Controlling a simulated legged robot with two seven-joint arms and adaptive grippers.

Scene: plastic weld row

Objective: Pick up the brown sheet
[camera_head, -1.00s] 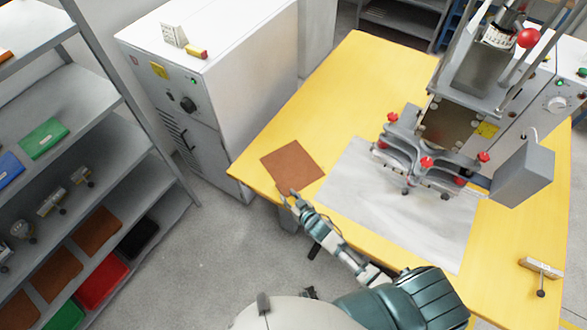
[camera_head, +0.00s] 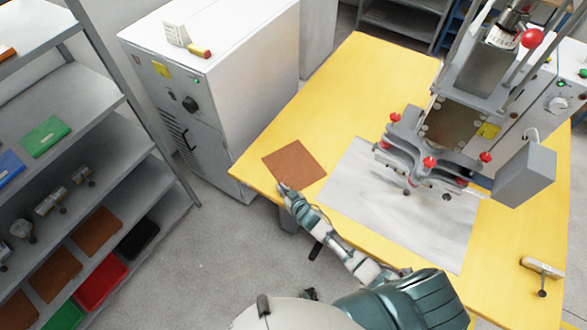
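The brown sheet (camera_head: 296,162) lies flat on the yellow table (camera_head: 345,85), near its left corner. My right gripper (camera_head: 283,187) is at the sheet's near edge, at the table's edge. Its fingers are small in the picture, so I cannot tell whether they are open or shut, or whether they touch the sheet. The sheet looks flat on the table. My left gripper is not in view.
A welding machine (camera_head: 455,120) with red knobs stands over a grey-white plate (camera_head: 395,205) right of the sheet. A white cabinet (camera_head: 225,60) stands left of the table. A shelf (camera_head: 75,115) at far left holds coloured sheets. A small clamp (camera_head: 541,268) lies at the table's right.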

